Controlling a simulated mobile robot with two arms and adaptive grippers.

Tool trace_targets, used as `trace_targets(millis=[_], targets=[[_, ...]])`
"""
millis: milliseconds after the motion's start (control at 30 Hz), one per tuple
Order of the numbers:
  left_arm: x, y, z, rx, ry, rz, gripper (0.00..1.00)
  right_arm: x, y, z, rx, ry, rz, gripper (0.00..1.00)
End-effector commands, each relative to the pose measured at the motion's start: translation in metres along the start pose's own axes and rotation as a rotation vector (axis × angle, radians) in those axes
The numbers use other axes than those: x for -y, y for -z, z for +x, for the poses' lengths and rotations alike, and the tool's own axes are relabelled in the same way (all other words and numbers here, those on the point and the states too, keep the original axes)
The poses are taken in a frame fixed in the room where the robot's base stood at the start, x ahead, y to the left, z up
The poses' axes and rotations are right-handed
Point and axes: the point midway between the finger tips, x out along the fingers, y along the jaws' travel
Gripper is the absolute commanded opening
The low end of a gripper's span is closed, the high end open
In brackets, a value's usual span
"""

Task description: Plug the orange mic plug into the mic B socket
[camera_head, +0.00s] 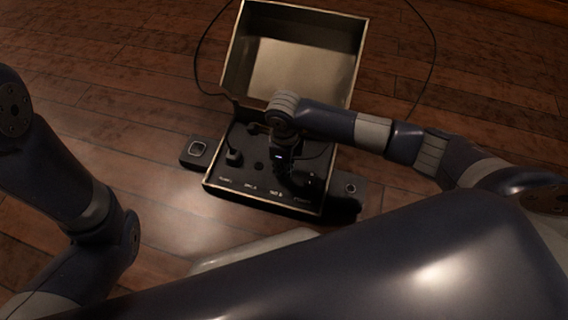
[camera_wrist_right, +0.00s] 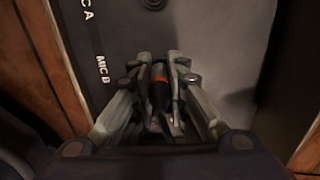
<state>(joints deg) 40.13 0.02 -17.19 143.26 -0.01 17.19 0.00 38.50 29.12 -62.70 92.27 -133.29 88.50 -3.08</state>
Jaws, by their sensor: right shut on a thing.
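The orange mic plug (camera_wrist_right: 159,88), dark with an orange band, is between the fingers of my right gripper (camera_wrist_right: 160,85) in the right wrist view. The gripper is shut on it. In the head view my right gripper (camera_head: 283,172) is over the right half of the panel and hides much of it. The MIC B label (camera_wrist_right: 103,69) is left of the fingers in the wrist view; in the head view it is on the panel's front edge (camera_head: 276,193). A dark round thing (camera_wrist_right: 153,4) shows ahead of the plug at the top edge. Whether the plug's tip is in a socket is hidden. My left gripper is out of view.
The panel lies in an open case with a raised lid (camera_head: 304,62). A black plug (camera_head: 234,156) stands at the panel's left. Small dark boxes flank the case at left (camera_head: 187,158) and right (camera_head: 351,188). Cables loop on the wooden surface, which is mostly clear.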

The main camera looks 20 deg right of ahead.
Motion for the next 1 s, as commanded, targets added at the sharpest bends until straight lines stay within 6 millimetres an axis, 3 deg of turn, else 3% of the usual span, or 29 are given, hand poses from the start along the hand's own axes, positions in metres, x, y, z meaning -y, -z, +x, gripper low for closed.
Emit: trace_targets(millis=[167, 200, 267, 667, 767, 1000], targets=[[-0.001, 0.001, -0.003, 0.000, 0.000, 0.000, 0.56, 0.000, 0.000, 0.004, 0.001, 0.000, 0.000, 0.00], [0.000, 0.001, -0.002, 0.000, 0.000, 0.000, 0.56, 0.000, 0.000, 0.003, 0.001, 0.000, 0.000, 0.23], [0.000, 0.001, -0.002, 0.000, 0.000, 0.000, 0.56, 0.000, 0.000, 0.003, 0.001, 0.000, 0.000, 0.37], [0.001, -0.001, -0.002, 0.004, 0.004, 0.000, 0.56, 0.000, 0.000, -0.001, 0.001, 0.000, -0.001, 0.37], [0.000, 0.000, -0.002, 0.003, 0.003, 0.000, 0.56, 0.001, -0.001, -0.012, 0.004, 0.001, -0.002, 0.37], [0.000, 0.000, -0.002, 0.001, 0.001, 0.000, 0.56, 0.001, -0.001, -0.062, 0.005, 0.004, -0.002, 0.37]])
